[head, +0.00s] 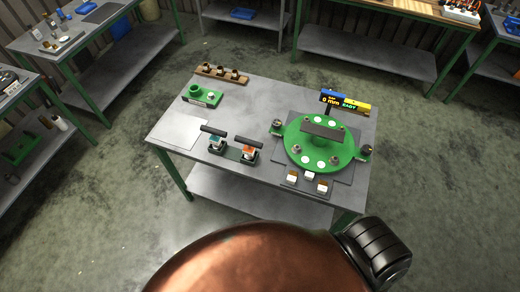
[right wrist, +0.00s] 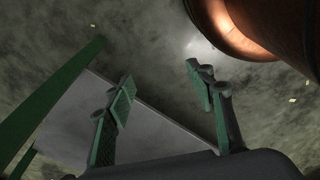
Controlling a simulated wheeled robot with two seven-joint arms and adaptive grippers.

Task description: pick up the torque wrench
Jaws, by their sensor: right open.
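Two tools with dark bar-shaped tops stand side by side in a dark holder (head: 232,154) near the front left of the work table in the head view. One has a teal body (head: 216,143) and the other an orange-red body (head: 249,154). I cannot tell for sure which is the torque wrench. My right gripper (right wrist: 162,90) is open and empty in the right wrist view, with its green-padded fingers apart. It is beside a grey surface with a green leg, and no tool shows there. My left gripper is not in view.
A green round fixture (head: 338,152) with a dark plate on it fills the table's right side. A green block (head: 202,96) and a brown holder (head: 222,74) stand at the back left. The table (head: 268,95) is bare in the middle. Other benches stand around.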

